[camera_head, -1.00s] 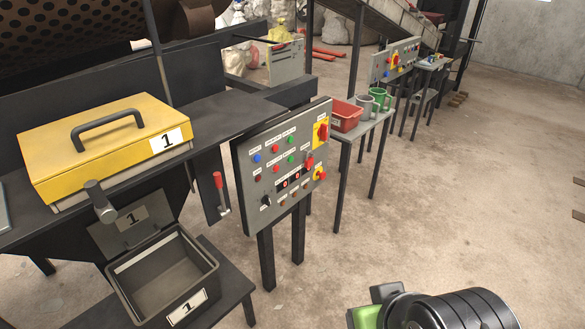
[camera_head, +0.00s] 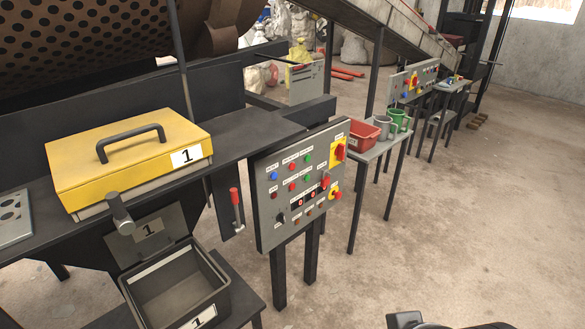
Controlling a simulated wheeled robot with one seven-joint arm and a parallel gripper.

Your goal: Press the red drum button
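A grey control panel (camera_head: 264,215) stands tilted on dark legs in the middle of the head view. It carries a blue button (camera_head: 274,176), an upper red button (camera_head: 292,167), a lower red button (camera_head: 292,187) and green buttons (camera_head: 308,159) beside them. The labels are too small to read, so I cannot tell which red one is the drum button. Red rotary switches on yellow plates (camera_head: 338,151) sit at its right side. My gripper is not in view; only a dark part of my arm shows at the bottom edge, well apart from the panel.
A yellow lidded box (camera_head: 75,177) marked 1 and an open dark bin (camera_head: 215,285) stand left of the panel. A red lever (camera_head: 234,197) hangs between. A table with a red bin (camera_head: 365,134) and mugs stands behind right. Open floor (camera_head: 450,220) lies to the right.

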